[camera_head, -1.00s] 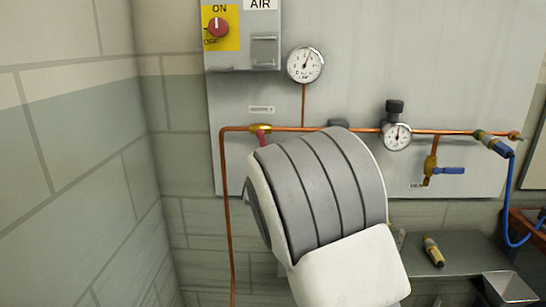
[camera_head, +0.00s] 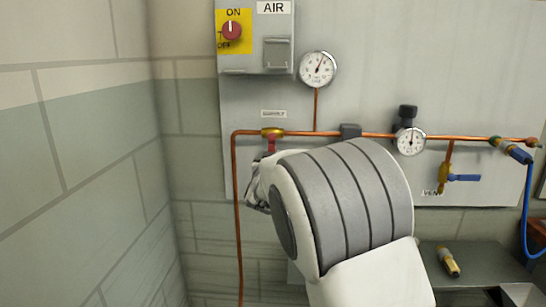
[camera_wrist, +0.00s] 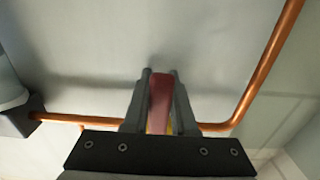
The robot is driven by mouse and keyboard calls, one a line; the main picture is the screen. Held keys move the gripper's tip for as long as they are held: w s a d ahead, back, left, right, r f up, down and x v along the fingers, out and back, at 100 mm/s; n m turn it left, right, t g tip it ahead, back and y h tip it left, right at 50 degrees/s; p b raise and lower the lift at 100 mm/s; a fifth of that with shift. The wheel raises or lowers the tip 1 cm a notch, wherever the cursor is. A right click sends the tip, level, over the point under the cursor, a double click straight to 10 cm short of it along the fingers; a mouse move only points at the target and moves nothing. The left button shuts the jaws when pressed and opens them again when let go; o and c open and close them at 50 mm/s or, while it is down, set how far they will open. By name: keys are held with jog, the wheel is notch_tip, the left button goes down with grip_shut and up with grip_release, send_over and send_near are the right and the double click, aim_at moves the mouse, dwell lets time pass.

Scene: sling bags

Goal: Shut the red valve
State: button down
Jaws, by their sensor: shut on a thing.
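The red valve (camera_head: 272,143) sits on the copper pipe, left of the middle in the head view. It has a brass body with a red handle hanging down below it. In the wrist view the red handle (camera_wrist: 159,98) lies between the two dark fingers of my gripper (camera_wrist: 160,90). The gripper is shut on the handle. A bit of yellow brass shows behind it. In the head view my arm hides the lower part of the handle and most of the gripper.
The copper pipe (camera_head: 378,135) runs along the grey panel. A round gauge (camera_head: 317,69) stands above it, and a regulator with a gauge (camera_head: 410,141) is to the right. The blue vent valve (camera_head: 462,178) hangs lower right. A brick wall (camera_head: 100,180) closes the left side.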

jog(key=c, duration=0.7)
grip_release()
jog(key=shift+s, duration=0.15)
jog(key=s+p, duration=0.1)
jog(key=s, duration=1.6)
jog(key=shift+s+p, duration=0.1)
jog(key=shift+p, duration=0.2)
jog(key=s+d+f+g, duration=0.3)
jog(key=s+d+g, duration=0.3)
jog(key=s+d, duration=0.6)
jog(key=s+d+f+g, duration=0.3)
jog(key=s+d+g, duration=0.45)
jog(key=s, duration=0.85)
jog(key=shift+t, duration=0.55)
jog(key=r+p, duration=0.8)
jog(key=p, duration=0.1)
jog(key=d+r+p, duration=0.1)
jog(key=r+p, duration=0.3)
jog(key=r, duration=0.1)
jog(key=shift+s+d, duration=0.1)
jog(key=shift+s, duration=0.15)
